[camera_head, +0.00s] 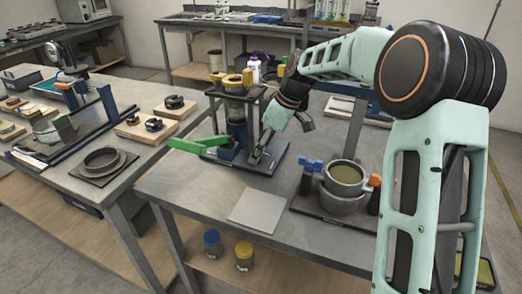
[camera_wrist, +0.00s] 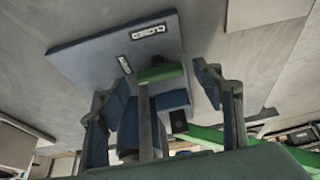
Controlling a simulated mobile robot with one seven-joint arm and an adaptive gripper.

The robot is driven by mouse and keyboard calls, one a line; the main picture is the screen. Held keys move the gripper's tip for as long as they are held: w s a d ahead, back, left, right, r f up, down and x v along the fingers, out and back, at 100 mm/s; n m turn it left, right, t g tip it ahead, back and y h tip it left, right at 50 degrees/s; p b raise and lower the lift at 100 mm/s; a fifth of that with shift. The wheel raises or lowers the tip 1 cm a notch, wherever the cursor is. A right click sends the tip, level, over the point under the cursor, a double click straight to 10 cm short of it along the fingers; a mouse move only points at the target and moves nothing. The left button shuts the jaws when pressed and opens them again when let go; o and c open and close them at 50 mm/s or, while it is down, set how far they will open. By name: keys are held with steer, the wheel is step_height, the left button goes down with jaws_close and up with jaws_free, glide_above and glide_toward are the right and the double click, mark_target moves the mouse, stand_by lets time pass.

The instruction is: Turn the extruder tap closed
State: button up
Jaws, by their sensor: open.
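The extruder (camera_head: 236,128) stands on a dark base plate on the workbench, with a long green lever (camera_head: 190,145) reaching out to the left. In the wrist view the tap handle has a green end (camera_wrist: 160,73) on a grey shank. It lies between the two spread fingers of my gripper (camera_wrist: 163,79), with visible gaps on both sides. The plate (camera_wrist: 85,62) carries a CLOSED label (camera_wrist: 148,32) and a second small label (camera_wrist: 124,65), too blurred to read, near the green end. In the head view my gripper (camera_head: 262,152) is low beside the extruder; the tap is mostly hidden there.
A pot station (camera_head: 343,190) with blue and orange clamps stands to the right. A flat grey plate (camera_head: 259,210) lies in front. Another bench (camera_head: 60,190) with several fixtures is at left. The bench front is mostly clear.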

steer(key=shift+a+f, duration=0.1)
steer(key=shift+f, duration=0.15)
steer(key=c, duration=1.2)
steer(key=shift+o, duration=0.2)
